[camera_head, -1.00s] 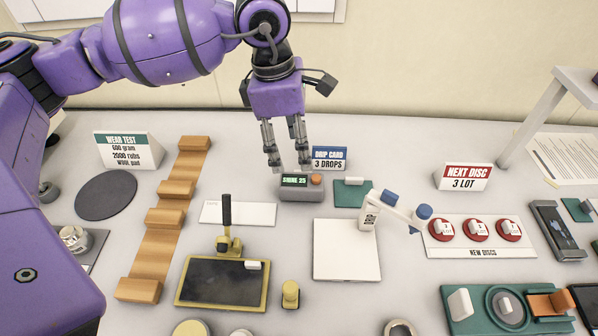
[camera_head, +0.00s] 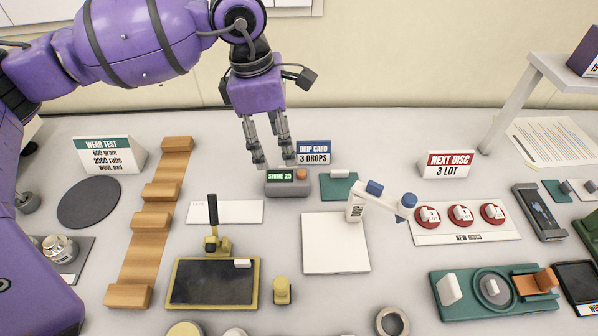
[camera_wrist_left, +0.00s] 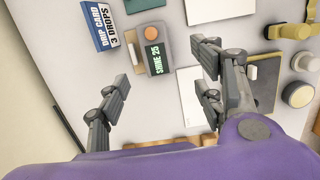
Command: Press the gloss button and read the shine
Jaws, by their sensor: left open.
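The gloss meter (camera_head: 287,188) is a small grey box with a lit green display (camera_head: 287,176) and an orange button (camera_head: 302,174) on its right. In the left wrist view the display (camera_wrist_left: 155,58) reads SHINE 25 and the button (camera_wrist_left: 150,33) shows clear of the fingers. My left gripper (camera_head: 273,165) is open and empty, its fingers pointing down just behind and above the meter. In the left wrist view the meter lies between and beyond the open fingers (camera_wrist_left: 160,83). My right gripper is not in view.
A drip card sign (camera_head: 314,152) stands behind the meter, with a green pad (camera_head: 338,190) at its right. A white card (camera_head: 230,213) lies to the left. A wooden rack (camera_head: 152,230) is further left.

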